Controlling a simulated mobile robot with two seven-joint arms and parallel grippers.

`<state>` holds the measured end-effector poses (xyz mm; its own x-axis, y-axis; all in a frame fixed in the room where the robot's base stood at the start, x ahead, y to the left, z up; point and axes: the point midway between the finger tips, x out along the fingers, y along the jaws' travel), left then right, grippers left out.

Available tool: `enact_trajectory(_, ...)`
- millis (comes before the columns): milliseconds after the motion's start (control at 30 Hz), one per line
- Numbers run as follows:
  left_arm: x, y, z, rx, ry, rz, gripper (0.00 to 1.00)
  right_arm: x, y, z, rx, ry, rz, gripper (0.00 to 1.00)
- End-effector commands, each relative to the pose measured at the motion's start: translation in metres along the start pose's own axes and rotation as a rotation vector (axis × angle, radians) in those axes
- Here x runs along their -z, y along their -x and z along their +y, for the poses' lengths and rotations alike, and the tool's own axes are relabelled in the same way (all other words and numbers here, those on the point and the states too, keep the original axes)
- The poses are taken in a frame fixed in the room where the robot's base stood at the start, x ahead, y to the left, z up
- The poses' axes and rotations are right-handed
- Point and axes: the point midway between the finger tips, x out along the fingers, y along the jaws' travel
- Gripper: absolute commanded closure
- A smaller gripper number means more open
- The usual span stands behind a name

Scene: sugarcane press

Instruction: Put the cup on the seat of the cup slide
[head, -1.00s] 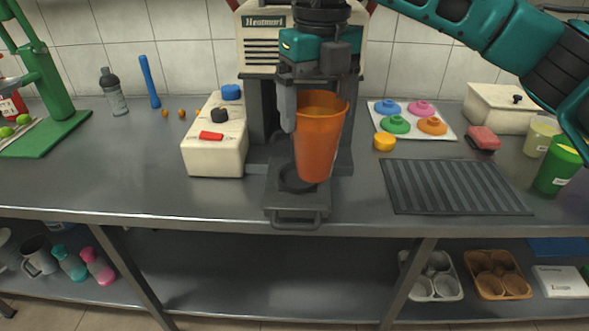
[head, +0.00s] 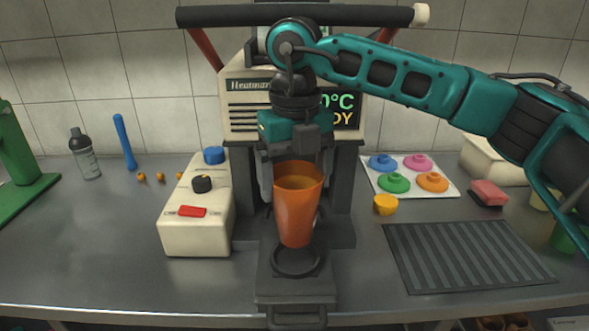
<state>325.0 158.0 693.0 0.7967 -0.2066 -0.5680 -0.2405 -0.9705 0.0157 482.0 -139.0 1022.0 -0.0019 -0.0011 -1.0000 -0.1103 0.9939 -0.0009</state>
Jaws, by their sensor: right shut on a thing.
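My right gripper (head: 297,180) is shut on an orange cup (head: 296,215) and holds it upright, with the fingers at its sides near the rim. Orange-brown contents show inside the cup. The dark cup slide (head: 295,288) juts out at the front of the press, with a round ring seat (head: 297,262) on it. The cup's base appears just above or at the back part of the seat; I cannot tell whether they touch. The cup hides part of the slide behind it. My left gripper is not in view.
The Heatmart press (head: 250,107) stands behind the cup, with a long dark bar across its top. A cream control box (head: 196,228) with blue, black and red controls is close on the left. A ribbed dark mat (head: 462,257) and a lid tray (head: 449,187) lie on the right.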

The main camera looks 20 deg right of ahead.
Motion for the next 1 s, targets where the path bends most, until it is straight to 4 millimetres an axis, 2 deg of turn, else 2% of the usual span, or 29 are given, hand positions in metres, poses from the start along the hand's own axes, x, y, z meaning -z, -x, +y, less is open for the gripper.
enact_trajectory(167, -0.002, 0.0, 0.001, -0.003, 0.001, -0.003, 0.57, 0.0, -0.012, 0.0, -0.001, 0.001, -0.003, 0.81)
enact_trajectory(467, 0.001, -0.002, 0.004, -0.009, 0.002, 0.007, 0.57, 0.0, -0.051, 0.0, -0.001, 0.0, -0.002, 0.81)
enact_trajectory(900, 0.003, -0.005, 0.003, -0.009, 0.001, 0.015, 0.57, 0.0, -0.058, 0.0, -0.002, 0.001, -0.004, 0.81)
enact_trajectory(933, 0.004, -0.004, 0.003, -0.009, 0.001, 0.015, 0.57, 0.0, -0.058, 0.0, -0.001, 0.001, -0.002, 0.09)
enact_trajectory(1000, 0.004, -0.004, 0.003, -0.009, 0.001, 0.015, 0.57, 0.0, -0.057, 0.0, -0.001, 0.001, -0.002, 0.02)
